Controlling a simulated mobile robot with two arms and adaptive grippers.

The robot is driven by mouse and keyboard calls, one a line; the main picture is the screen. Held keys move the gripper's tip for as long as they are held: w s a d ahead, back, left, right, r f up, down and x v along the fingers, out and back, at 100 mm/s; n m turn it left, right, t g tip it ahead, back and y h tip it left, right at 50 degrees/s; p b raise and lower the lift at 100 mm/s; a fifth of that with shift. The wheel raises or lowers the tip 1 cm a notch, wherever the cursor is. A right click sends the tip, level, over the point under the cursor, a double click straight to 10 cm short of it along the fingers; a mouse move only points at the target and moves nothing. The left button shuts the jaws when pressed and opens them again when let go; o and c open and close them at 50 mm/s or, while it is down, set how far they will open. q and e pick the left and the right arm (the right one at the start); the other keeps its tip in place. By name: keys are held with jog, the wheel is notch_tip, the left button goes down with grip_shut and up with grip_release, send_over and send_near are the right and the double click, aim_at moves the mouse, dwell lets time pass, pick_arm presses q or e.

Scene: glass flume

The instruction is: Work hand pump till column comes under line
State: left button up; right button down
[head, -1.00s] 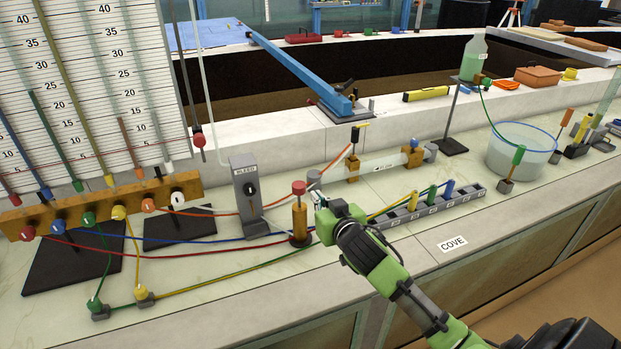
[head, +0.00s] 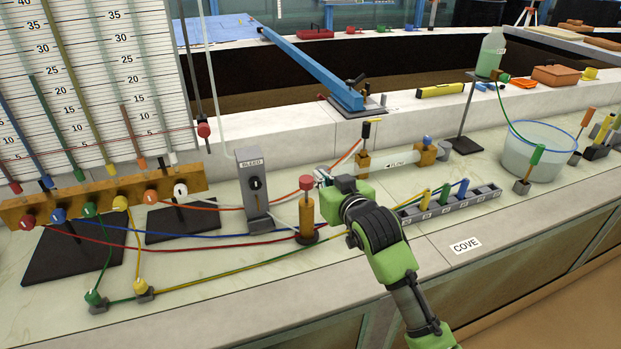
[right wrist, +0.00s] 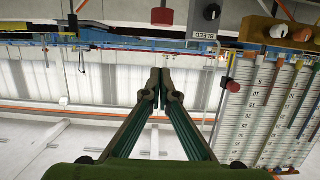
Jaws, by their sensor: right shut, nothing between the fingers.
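The hand pump (head: 307,215) is an upright orange cylinder with a red knob (head: 306,183) on a short stem, standing on the bench on a dark base. My right gripper (head: 320,172) is just right of and slightly above the knob, apart from it as far as I can tell. Its fingers are shut and empty in the right wrist view (right wrist: 160,74), where a red knob (right wrist: 162,16) shows at the top edge. The manometer board (head: 108,40) carries several coloured columns and a thin red line (head: 100,148); several columns rise above the line. My left gripper is not in view.
A grey BLEED post (head: 252,190) stands left of the pump. A clear FLOW tube (head: 390,164) lies behind my gripper, and a grey socket strip (head: 448,206) is to its right. Coloured hoses cross the bench. The front bench by the COVE label (head: 466,246) is clear.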

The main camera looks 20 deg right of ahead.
jog(key=p, duration=0.2)
send_over(306, 183)
jog(key=s, duration=0.1)
jog(key=f, duration=0.2)
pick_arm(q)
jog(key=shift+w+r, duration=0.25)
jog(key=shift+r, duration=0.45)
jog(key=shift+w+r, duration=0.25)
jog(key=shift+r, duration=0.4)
pick_arm(e)
jog(key=shift+w+d+f, duration=0.1)
jog(key=shift+d+f, duration=0.1)
jog(key=shift+f, duration=0.85)
jog(key=shift+d+f, duration=0.15)
jog(key=shift+f, duration=0.9)
pick_arm(q)
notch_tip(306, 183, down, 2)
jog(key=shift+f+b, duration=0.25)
jog(key=shift+b, duration=0.75)
pick_arm(e)
notch_tip(306, 183, down, 5)
jog(key=shift+f, duration=0.15)
